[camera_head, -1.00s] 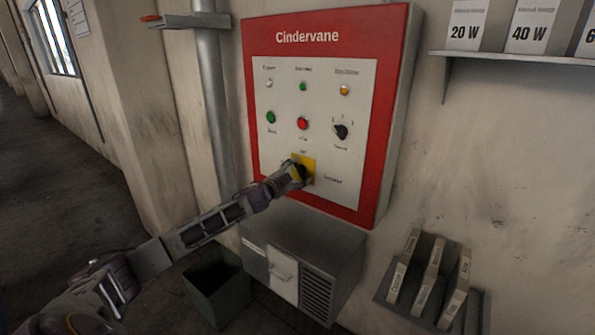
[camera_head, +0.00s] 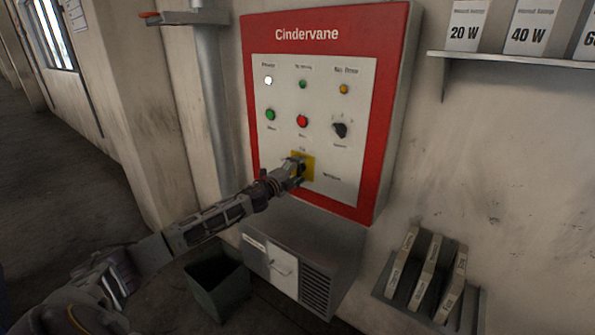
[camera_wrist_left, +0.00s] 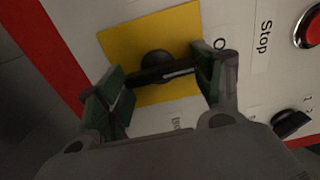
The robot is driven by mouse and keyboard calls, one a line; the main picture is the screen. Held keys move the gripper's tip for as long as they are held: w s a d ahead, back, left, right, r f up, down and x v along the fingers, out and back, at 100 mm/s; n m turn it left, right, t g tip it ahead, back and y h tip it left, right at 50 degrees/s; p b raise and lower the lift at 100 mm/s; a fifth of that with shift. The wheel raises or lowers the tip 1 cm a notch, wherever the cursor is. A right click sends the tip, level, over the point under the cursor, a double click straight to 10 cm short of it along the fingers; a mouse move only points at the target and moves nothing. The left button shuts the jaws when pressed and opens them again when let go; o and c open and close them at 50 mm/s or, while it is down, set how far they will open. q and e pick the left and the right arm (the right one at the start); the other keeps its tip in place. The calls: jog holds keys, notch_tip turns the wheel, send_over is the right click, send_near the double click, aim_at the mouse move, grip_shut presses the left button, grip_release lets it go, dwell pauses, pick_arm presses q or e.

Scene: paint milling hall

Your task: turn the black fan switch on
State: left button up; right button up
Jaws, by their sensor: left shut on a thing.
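The red-framed Cindervane panel (camera_head: 350,185) hangs on the wall. A black rotary handle (camera_wrist_left: 158,77) sits on a yellow plate (camera_head: 309,164) low on the panel; the plate also shows in the wrist view (camera_wrist_left: 125,45). My left gripper (camera_head: 297,171) is shut on this handle, with a green-padded finger at each end of it in the wrist view (camera_wrist_left: 165,84). A smaller black selector knob (camera_head: 340,130) sits higher right, untouched; it also shows in the wrist view (camera_wrist_left: 290,123). The small labels are too blurred to tell which is the fan switch. My right gripper is not in view.
A green button (camera_head: 270,115) and a red button (camera_head: 302,121) sit above the handle. A white lamp (camera_head: 268,80) looks lit. A grey vented box (camera_head: 300,262) is below the panel, with a bin (camera_head: 218,287) at its left. Shelves (camera_head: 510,60) are at right.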

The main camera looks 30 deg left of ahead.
pick_arm(q)
jog(key=shift+f, duration=0.1)
dwell(0.3)
jog(key=o, duration=1)
jog(key=shift+s, duration=0.1)
jog(key=shift+s, duration=0.1)
jog(key=shift+s+a, duration=0.2)
jog(key=shift+s, duration=2.7)
jog(key=shift+s+a, duration=0.2)
jog(key=shift+s, duration=2.65)
